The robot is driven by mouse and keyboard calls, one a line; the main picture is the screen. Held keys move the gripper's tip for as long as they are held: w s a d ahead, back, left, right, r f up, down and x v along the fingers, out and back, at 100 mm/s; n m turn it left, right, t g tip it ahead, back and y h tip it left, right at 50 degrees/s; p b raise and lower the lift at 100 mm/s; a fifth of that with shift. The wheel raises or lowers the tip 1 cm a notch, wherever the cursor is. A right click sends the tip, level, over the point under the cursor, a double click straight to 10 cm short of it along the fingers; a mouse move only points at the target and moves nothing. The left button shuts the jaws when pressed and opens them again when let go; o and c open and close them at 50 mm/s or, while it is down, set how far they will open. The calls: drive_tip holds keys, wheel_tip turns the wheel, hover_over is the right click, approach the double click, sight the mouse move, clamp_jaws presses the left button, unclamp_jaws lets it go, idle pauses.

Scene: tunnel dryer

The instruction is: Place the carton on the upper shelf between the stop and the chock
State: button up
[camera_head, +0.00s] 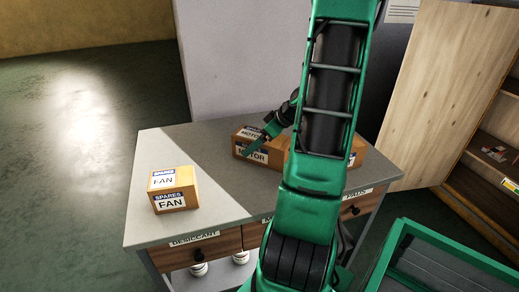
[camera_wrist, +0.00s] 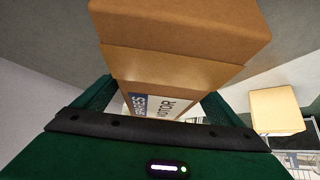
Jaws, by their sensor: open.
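A brown carton labelled MOTOR (camera_head: 240,148) stands at the back of the grey table in the head view. My gripper (camera_head: 262,140) is over its near side, partly hidden by my own arm. In the wrist view the carton (camera_wrist: 185,45) lies between the two green fingers (camera_wrist: 160,103), which are open around it; I cannot tell whether they touch it. A carton labelled FAN (camera_head: 172,190) stands at the left front of the table. Another carton (camera_head: 357,153) shows behind my arm, its label mostly hidden. I cannot make out the stop or the chock.
The grey table (camera_head: 215,150) has labelled drawers (camera_head: 190,250) in front. A wooden cabinet with shelves (camera_head: 495,152) and a wooden panel (camera_head: 440,75) stand at the right. A green-rimmed bin (camera_head: 440,250) is at the lower right. Floor at the left is clear.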

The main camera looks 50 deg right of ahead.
sight(253, 134)
drive_tip(key=shift+w+f, duration=0.25)
drive_tip(key=shift+f, duration=0.1)
drive_tip(key=shift+r, duration=0.1)
drive_tip(key=c, duration=2.2)
drive_tip(key=shift+o, duration=0.2)
drive_tip(key=shift+r, duration=0.1)
drive_tip(key=shift+r, duration=0.6)
drive_tip(key=r, duration=0.3)
drive_tip(key=shift+a, duration=0.2)
drive_tip(key=a+r, duration=0.6)
drive_tip(key=a, duration=0.5)
drive_tip(key=shift+a+r, duration=0.15)
drive_tip(key=shift+r, duration=0.15)
